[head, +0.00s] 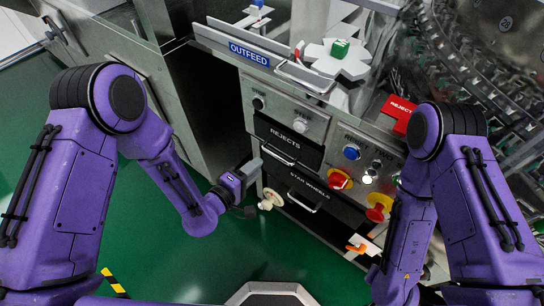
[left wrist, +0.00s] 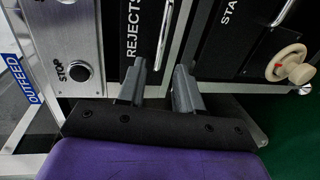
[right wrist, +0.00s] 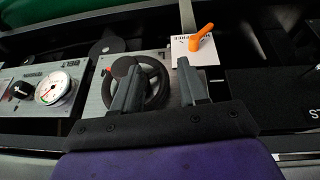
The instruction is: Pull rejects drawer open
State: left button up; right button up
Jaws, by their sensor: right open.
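The black rejects drawer (head: 290,133) sits in the machine front below the start and stop panel and looks shut. Its bar handle (head: 279,153) runs under the REJECTS label. My left gripper (head: 251,170) is below and left of that handle. In the left wrist view my left gripper (left wrist: 160,68) is open and empty. The rejects handle (left wrist: 163,38) lies beyond the fingertips, in line with the gap between them; no contact shows. My right gripper (right wrist: 156,68) is open, with a black handwheel (right wrist: 145,85) behind its fingers; nothing is visibly held.
The star wheels drawer (head: 320,192) is below, with its own handle (head: 303,204). A cream knob (head: 270,200) sticks out near my left gripper. Red-yellow knobs (head: 340,179) are to the right. An orange lever (right wrist: 202,37) and gauge (right wrist: 54,90) are near my right gripper. Green floor is clear at left.

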aim_at(272, 153)
pick_arm(q)
jog(key=x, duration=0.9)
jog(key=shift+f, duration=0.1)
grip_shut()
